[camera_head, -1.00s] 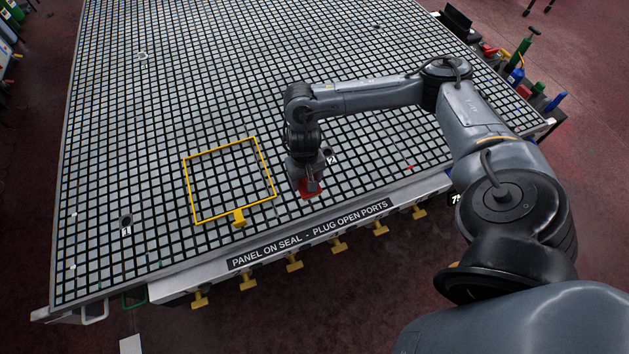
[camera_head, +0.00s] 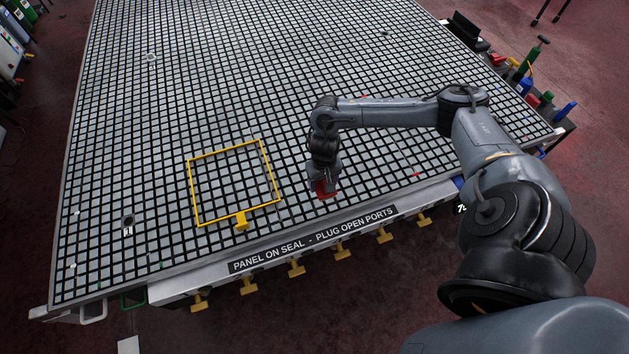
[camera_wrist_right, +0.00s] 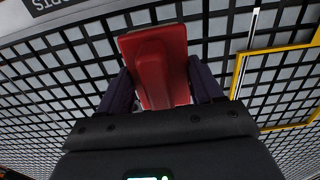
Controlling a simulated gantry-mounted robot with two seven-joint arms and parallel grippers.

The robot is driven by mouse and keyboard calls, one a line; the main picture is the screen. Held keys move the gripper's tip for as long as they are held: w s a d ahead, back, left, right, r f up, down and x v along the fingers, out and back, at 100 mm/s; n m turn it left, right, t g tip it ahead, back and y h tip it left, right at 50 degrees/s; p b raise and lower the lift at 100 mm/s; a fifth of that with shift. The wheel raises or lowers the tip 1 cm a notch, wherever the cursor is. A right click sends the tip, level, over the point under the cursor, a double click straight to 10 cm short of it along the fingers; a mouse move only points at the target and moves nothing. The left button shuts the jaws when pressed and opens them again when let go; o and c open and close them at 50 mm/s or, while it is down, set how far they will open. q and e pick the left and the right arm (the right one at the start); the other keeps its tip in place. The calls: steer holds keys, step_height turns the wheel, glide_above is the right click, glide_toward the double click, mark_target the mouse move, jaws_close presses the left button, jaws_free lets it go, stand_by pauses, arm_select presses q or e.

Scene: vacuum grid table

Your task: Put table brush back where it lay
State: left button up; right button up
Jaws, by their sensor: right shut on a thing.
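The table brush shows as a red block (camera_wrist_right: 158,60) between the two dark fingers of my right gripper (camera_wrist_right: 160,88) in the right wrist view. The fingers are shut on its sides. In the head view the red brush (camera_head: 325,188) is partly hidden under my right gripper (camera_head: 322,180), over the front part of the grid table (camera_head: 250,100), right of the yellow frame. I cannot tell whether the brush touches the grid. My left gripper is not in view.
A yellow frame (camera_head: 191,190) lies on the grid to the left of my right gripper. A labelled front rail (camera_head: 315,240) with several yellow handles runs along the near edge. A cart with bottles (camera_head: 535,90) stands at the right. Much of the grid is clear.

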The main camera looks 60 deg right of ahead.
steer(key=w+d+f, duration=0.2)
steer(key=w, duration=0.1)
steer(key=w+d+f+b, duration=0.1)
steer(key=shift+w+d+f, duration=0.1)
steer(key=shift+w+f, duration=0.15)
steer(key=shift+w, duration=0.15)
steer(key=shift+f, duration=2)
steer(key=shift+f, duration=0.15)
steer(key=o, duration=1)
